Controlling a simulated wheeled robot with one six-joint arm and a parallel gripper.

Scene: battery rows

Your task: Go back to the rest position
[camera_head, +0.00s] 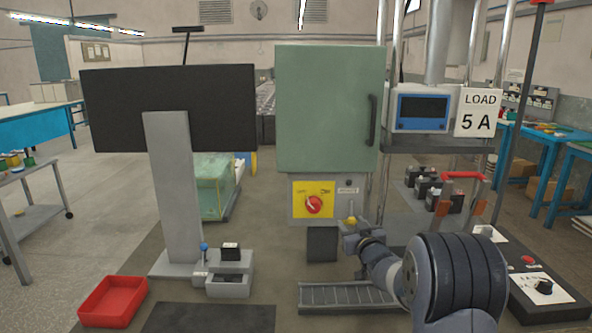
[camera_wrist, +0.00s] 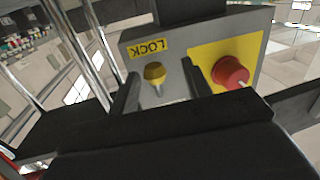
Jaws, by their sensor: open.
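My gripper (camera_head: 353,232) is open in front of the grey lower panel (camera_head: 328,211) of the green cabinet (camera_head: 329,105). In the wrist view its two dark fingers (camera_wrist: 160,88) stand apart. A yellow knob on a metal stem (camera_wrist: 154,73) shows between them, beside the upside-down LOCK label (camera_wrist: 147,48). The knob also shows in the head view (camera_head: 351,220), just above the gripper. I cannot tell if the fingers touch it. The red rotary switch (camera_head: 314,204) on its yellow plate is left of the gripper, and it also appears in the wrist view (camera_wrist: 230,74).
A meter (camera_head: 422,109) and a LOAD 5 A sign (camera_head: 479,112) are right of the cabinet. A black-topped control box (camera_head: 535,280) and several batteries (camera_head: 436,190) are at right. A grey rack (camera_head: 345,295) lies below the gripper. A red tray (camera_head: 113,301) is at lower left.

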